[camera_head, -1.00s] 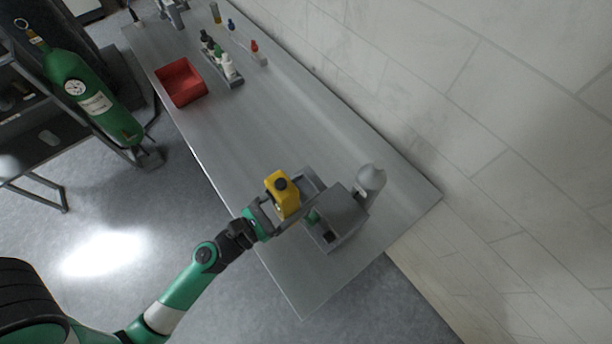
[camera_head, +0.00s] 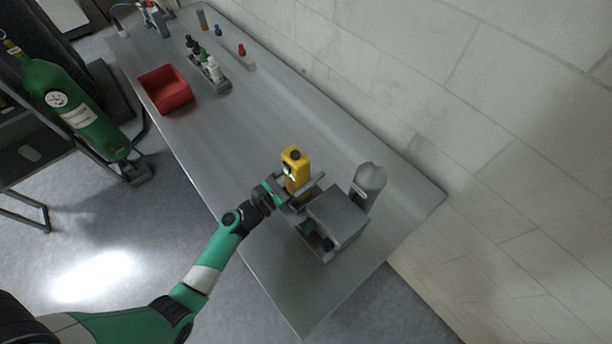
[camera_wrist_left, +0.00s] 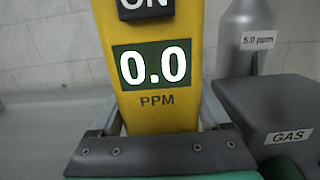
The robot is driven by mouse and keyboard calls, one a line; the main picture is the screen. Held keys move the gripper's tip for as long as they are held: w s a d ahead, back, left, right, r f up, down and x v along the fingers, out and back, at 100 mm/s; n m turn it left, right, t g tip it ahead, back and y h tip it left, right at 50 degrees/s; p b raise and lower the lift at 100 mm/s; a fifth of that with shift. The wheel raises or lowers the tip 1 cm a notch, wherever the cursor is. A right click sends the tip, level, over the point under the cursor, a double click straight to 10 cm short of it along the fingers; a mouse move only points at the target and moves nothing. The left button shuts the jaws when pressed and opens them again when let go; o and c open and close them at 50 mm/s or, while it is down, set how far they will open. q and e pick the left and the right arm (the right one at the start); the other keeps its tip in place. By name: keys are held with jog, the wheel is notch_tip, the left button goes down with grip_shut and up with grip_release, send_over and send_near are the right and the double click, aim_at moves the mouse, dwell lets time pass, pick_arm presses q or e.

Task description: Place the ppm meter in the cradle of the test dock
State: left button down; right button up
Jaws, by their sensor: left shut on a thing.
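The yellow ppm meter (camera_head: 295,168) stands upright in my left gripper (camera_head: 290,192) in the head view. In the left wrist view the meter (camera_wrist_left: 155,60) reads 0.0 PPM, with part of an ON button above. The gripper is shut on its lower part. The grey test dock (camera_head: 338,217) stands just right of the gripper, with a box marked GAS (camera_wrist_left: 275,110) and a grey cylinder labelled 5.0 ppm. The cradle is largely hidden behind the gripper and meter, so I cannot tell whether the meter touches it. My right gripper is not in view.
A red tray (camera_head: 166,90) and a rack of small bottles (camera_head: 207,66) stand at the far left of the grey bench (camera_head: 250,130). The middle of the bench is clear. A green gas cylinder (camera_head: 75,108) stands off the bench, and a tiled wall runs behind.

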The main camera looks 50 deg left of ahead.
pick_arm(q)
notch_tip(320, 180, down, 3)
jog(key=shift+r+b, duration=0.15)
jog(key=shift+b, duration=0.3)
jog(key=shift+r, duration=0.15)
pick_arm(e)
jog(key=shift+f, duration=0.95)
pick_arm(q)
grip_release()
jog(key=shift+r+p, duration=0.15)
jog(key=shift+p, duration=0.15)
jog(key=s+f, duration=0.1)
jog(key=s, duration=1.1)
jog(key=shift+a+f, duration=0.25)
jog(key=shift+a, duration=0.05)
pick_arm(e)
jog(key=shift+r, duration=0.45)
